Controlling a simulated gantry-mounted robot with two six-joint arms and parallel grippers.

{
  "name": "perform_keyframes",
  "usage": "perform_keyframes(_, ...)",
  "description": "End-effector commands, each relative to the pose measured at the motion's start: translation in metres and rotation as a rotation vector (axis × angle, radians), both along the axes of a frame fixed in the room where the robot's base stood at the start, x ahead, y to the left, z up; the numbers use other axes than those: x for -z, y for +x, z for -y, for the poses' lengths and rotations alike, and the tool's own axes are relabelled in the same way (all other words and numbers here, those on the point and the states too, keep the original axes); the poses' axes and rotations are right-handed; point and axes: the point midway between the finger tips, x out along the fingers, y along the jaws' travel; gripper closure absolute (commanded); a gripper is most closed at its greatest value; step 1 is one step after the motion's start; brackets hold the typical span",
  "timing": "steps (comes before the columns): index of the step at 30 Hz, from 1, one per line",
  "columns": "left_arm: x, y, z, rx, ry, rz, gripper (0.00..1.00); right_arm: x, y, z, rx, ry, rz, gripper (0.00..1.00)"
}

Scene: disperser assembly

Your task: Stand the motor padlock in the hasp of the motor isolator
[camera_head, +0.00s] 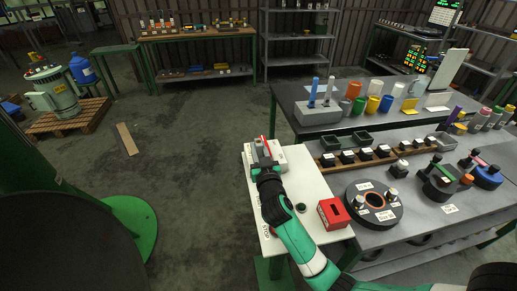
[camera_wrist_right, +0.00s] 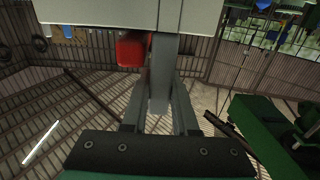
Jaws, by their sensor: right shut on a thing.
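A pale grey box (camera_head: 277,155), likely the motor isolator, sits at the far end of the white-topped stand. My right gripper (camera_head: 264,165) is at this box, with a narrow red part (camera_head: 266,146) showing just beyond it. In the right wrist view my right gripper (camera_wrist_right: 160,105) is shut on a grey bar-like piece (camera_wrist_right: 162,75) that meets a pale block (camera_wrist_right: 100,10). A red body (camera_wrist_right: 131,50) shows to the left of the bar. I cannot tell which of these is the padlock; the hasp is not clearly seen. My left gripper is out of view.
A red box (camera_head: 333,213) and a dark round button (camera_head: 302,208) are on the white stand top (camera_head: 310,181). A grey workbench (camera_head: 433,205) to the right bears a round dark fixture (camera_head: 390,222) and many small parts. The floor left of the stand is mostly clear.

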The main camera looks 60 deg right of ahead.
Motion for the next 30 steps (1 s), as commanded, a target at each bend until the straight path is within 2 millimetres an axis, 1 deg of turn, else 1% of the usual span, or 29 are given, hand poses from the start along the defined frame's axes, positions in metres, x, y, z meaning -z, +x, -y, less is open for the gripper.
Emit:
perform_keyframes(2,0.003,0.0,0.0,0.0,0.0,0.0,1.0,0.003,0.0,0.0,0.0,0.001,-0.001,1.0)
perform_keyframes(3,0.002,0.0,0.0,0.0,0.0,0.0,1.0,0.002,0.0,0.0,0.0,0.001,-0.001,0.68)
perform_keyframes(8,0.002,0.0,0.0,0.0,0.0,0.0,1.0,0.003,0.0,0.0,0.0,0.001,-0.002,0.39)
perform_keyframes(16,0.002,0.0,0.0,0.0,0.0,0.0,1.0,0.003,0.0,0.0,0.001,0.003,-0.003,0.38)
perform_keyframes(20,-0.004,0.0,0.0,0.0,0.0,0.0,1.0,-0.007,0.0,0.0,0.0,0.002,-0.001,0.38)
perform_keyframes(23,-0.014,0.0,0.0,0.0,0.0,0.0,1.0,-0.025,0.0,0.0,0.0,0.001,0.001,0.38)
perform_keyframes(24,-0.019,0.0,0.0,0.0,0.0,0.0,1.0,-0.036,0.0,0.0,0.0,0.0,0.001,0.38)
perform_keyframes(26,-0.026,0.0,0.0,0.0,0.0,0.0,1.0,-0.047,-0.006,-0.009,-0.002,0.0,0.002,0.38)
perform_keyframes(30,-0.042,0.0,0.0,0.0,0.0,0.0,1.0,-0.079,-0.024,-0.029,-0.003,0.0,0.003,0.38)
